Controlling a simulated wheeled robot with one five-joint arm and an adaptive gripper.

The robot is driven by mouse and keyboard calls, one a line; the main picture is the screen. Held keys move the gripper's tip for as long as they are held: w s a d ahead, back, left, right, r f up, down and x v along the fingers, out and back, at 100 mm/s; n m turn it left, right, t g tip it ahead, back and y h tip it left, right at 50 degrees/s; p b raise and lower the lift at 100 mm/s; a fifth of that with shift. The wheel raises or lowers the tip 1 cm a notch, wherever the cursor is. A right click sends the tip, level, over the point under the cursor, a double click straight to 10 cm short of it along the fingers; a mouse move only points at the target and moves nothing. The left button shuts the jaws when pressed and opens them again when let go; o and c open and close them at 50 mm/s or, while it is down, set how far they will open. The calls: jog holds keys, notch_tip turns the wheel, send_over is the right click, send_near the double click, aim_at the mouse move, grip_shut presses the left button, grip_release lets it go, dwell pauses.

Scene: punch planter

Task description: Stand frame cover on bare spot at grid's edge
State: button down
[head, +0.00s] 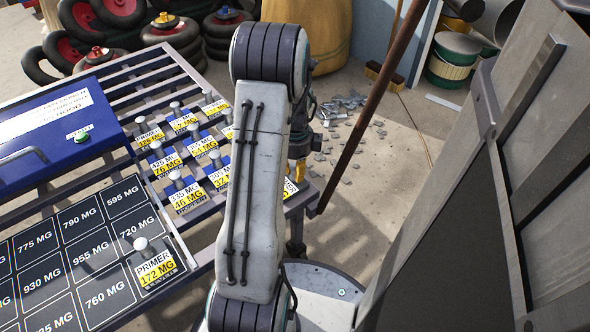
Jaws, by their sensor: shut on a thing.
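My arm rises through the middle of the head view and hides most of my gripper (305,146). Only a dark part of the gripper shows at the arm's right edge, with a small yellow-orange piece (298,173) below it. The gripper is shut on that piece, near the right end of the rack. I cannot tell whether it is the frame cover. The dark grid (95,262) with milligram cells is at the lower left. A knobbed "PRIMER 172 MG" piece (156,268) stands on its right edge. The bare spot cannot be made out.
Several knobbed, labelled pieces (165,160) stand on the slatted rack (140,72). A blue box (55,130) is left of them. Tyres (110,15) lie behind. A brown pole (373,100) slants at right, beside a tall grey panel (545,130). Rubble (345,105) lies on the floor.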

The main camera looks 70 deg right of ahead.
jog(key=c, duration=1.2)
grip_release()
jog(key=shift+f, duration=0.1)
jog(key=shift+o, duration=0.2)
notch_tip(320, 180, up, 12)
jog(key=p, duration=0.5)
